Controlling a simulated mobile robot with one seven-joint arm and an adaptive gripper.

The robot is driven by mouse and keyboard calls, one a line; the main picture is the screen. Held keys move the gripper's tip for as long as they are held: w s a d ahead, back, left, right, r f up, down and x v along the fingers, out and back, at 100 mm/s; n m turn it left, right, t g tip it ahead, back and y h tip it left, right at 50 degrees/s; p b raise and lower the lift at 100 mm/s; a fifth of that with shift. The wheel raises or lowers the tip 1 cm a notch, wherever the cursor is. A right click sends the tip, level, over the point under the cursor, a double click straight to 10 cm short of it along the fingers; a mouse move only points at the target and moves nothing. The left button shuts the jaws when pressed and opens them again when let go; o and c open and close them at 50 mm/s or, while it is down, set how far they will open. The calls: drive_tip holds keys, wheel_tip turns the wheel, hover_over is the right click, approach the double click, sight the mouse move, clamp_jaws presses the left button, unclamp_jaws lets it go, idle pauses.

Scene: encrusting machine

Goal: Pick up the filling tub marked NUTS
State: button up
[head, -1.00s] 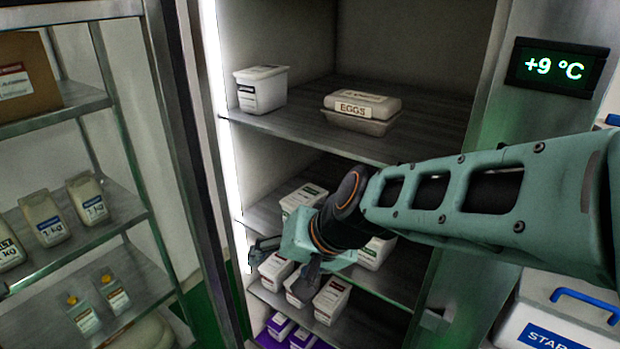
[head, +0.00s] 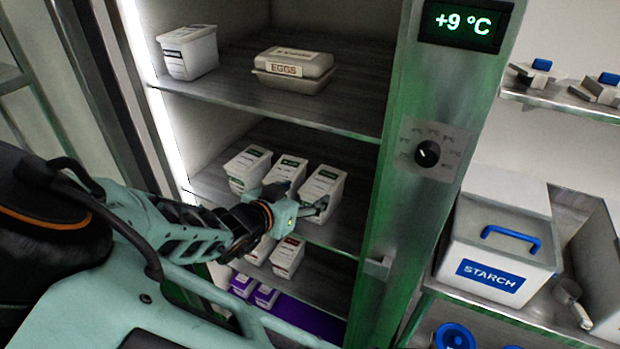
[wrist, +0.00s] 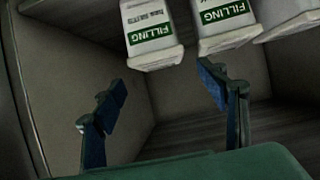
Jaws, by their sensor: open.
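Several white tubs with green labels stand on the fridge's middle shelf: a left one (head: 248,166), a middle one (head: 287,170) and a right one (head: 322,186). In the wrist view, two tubs (wrist: 150,36) (wrist: 225,24) show the word FILLING, and a third (wrist: 287,17) is cut off at the right edge. I cannot read NUTS on any of them. My gripper (head: 301,200) is open in front of the middle and right tubs. In the wrist view its spread fingers (wrist: 163,88) have nothing between them, and the tubs lie beyond.
White tubs with red labels (head: 288,257) stand on the shelf below, with purple packs (head: 265,296) under them. The upper shelf holds an egg box (head: 293,68) and a white tub (head: 188,50). The fridge's right post (head: 390,160) and a STARCH bin (head: 497,250) are to the right.

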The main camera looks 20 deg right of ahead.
sight(323, 180)
drive_tip(key=shift+h, duration=0.3)
drive_tip(key=x, duration=0.2)
drive_tip(key=b+x, duration=0.1)
drive_tip(key=x, duration=0.1)
drive_tip(key=r+b+x, duration=0.1)
drive_tip(key=shift+w+d+f, duration=0.2)
drive_tip(key=shift+d, duration=0.35)
drive_tip(key=x, duration=0.1)
drive_tip(key=b+x, duration=0.2)
drive_tip(key=x, duration=0.1)
drive_tip(key=shift+w+a+f, duration=0.2)
drive_tip(key=shift+f, duration=0.1)
drive_tip(key=shift+w+d, duration=0.2)
drive_tip(key=shift+d, duration=0.1)
drive_tip(key=c, duration=1.7)
drive_tip(key=shift+r, duration=0.1)
drive_tip(key=shift+c, duration=0.4)
drive_tip(key=shift+w, duration=0.1)
